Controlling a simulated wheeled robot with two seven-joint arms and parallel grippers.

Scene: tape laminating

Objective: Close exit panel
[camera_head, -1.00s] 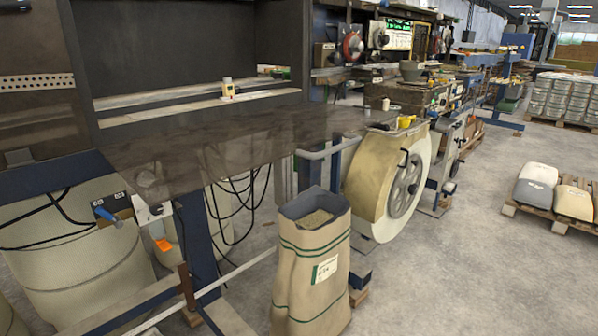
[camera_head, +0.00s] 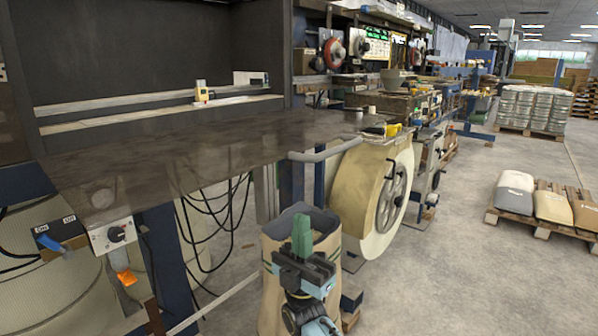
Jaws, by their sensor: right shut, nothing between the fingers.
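The exit panel (camera_head: 190,160) is a dark, smoky, see-through sheet. It juts out flat from the front of the machine, below the open bay (camera_head: 150,60), so it stands open. My right gripper (camera_head: 302,228) is at the lower middle, pointing up with its green fingers together and nothing between them. It is in front of the paper sack and apart from the panel, below and near its right part. My left gripper is not in view.
A tall paper sack (camera_head: 272,285) stands behind my right gripper. A large cream roll with a grey wheel (camera_head: 378,195) is right of the panel. A switch box (camera_head: 112,235) and hanging cables (camera_head: 215,225) are below the panel. Pallets with sacks (camera_head: 540,200) stand right; floor between is clear.

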